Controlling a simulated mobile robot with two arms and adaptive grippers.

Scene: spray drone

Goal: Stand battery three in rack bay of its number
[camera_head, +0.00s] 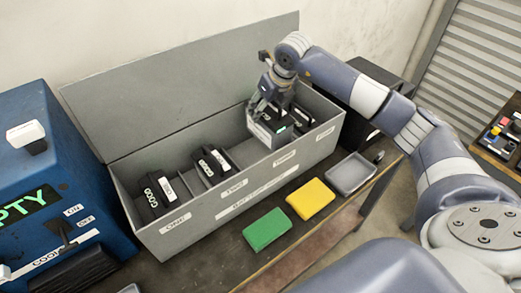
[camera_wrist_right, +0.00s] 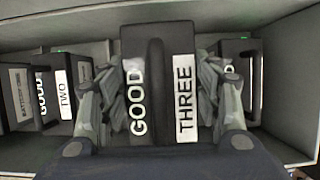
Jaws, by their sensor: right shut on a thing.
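My right gripper (camera_head: 272,105) reaches down over the third bay from the left of the grey rack (camera_head: 222,203). It is shut on battery three (camera_wrist_right: 160,88), a black block with a handle ridge and the words GOOD and THREE, which sits between both fingers in the right wrist view. In the head view the battery (camera_head: 266,134) looks upright and low at the third bay, behind the front wall label. Whether its base touches the bay floor is hidden. My left gripper is not in view.
Other black batteries stand in the left bay (camera_head: 158,194), the second bay (camera_head: 211,163) and the right bay (camera_head: 302,115). A green block (camera_head: 267,229), a yellow block (camera_head: 310,199) and a grey tray (camera_head: 351,174) lie in front. A blue machine (camera_head: 60,150) stands left.

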